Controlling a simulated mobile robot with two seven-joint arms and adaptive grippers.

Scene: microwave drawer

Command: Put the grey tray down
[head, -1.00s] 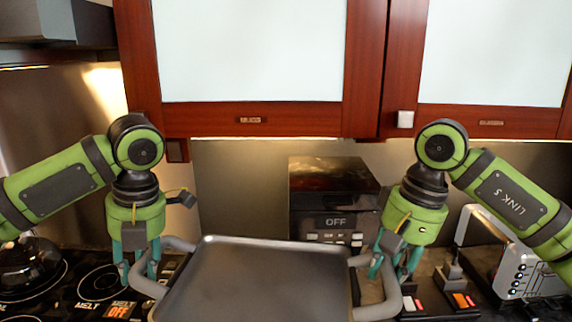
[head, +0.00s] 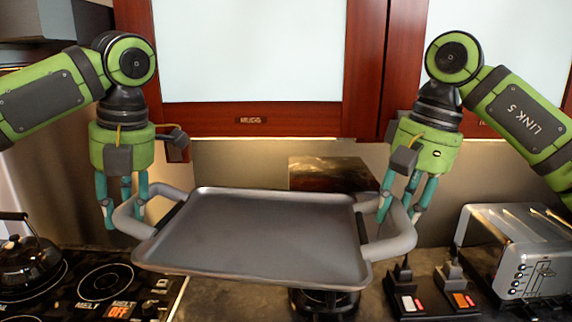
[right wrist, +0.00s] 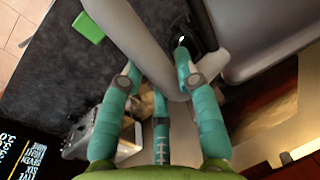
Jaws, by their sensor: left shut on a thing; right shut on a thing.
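The grey tray (head: 260,235) hangs in the air over the counter, roughly level, with a looped handle at each side. My left gripper (head: 124,217) is shut on the tray's left handle (head: 140,222). My right gripper (head: 400,212) is shut on the right handle (head: 395,243). In the right wrist view, the fingers (right wrist: 160,92) close around the handle bar (right wrist: 135,40), and the tray's edge (right wrist: 255,35) runs alongside. The counter directly under the tray is mostly hidden.
A stove (head: 100,285) with a black kettle (head: 27,262) is at the left. A silver toaster (head: 510,245) and a dark block with plugs (head: 430,298) are at the right. A dark box (head: 330,172) stands behind the tray. Red-framed cabinets (head: 250,122) hang above.

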